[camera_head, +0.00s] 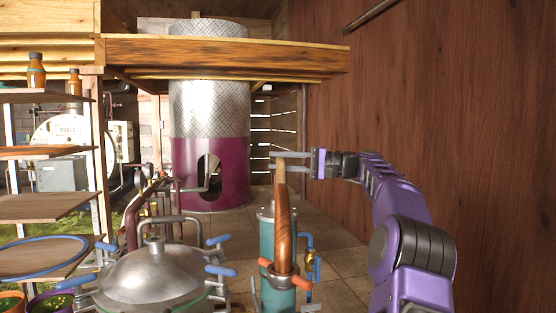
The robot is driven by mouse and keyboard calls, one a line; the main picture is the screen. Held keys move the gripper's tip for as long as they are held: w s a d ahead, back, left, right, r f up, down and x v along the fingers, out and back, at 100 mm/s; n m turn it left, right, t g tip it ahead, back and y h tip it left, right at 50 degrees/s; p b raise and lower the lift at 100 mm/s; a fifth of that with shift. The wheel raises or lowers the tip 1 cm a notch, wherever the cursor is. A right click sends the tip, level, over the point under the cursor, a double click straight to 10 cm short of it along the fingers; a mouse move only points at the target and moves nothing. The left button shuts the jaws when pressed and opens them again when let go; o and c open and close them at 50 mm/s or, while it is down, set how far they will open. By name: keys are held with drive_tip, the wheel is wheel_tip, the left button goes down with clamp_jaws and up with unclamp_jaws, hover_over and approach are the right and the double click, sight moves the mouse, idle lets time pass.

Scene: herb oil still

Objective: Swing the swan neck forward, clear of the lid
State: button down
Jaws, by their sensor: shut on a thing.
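The swan neck (283,225) is a copper-brown pipe that looks wide at the bottom and narrow at the top. It rises from a collar with orange handles by the teal cylinder (265,240). The silver domed lid (155,272), with blue-handled clamps around it, lies to the left. In this view the neck shows beside the lid, not across it. My gripper (280,161) comes in from the right and is shut on the narrow upper end of the swan neck. The exact contact is small and hard to see.
A blue pipe with a brass valve (311,265) stands just right of the cylinder. Several bent pipes (150,205) rise behind the lid. A purple and metal column (210,150) stands behind. The wooden wall (450,110) is close on the right. Shelves (45,207) are at left.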

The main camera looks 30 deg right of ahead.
drive_tip(key=shift+s+d+n+g+y, duration=0.2)
drive_tip(key=shift+d+n+g+y, duration=0.15)
drive_tip(key=shift+d+g, duration=0.2)
drive_tip(key=c, duration=0.7)
unclamp_jaws()
drive_tip(key=v, duration=0.7)
drive_tip(key=shift+s+d, duration=0.2)
drive_tip(key=shift+f, duration=0.1)
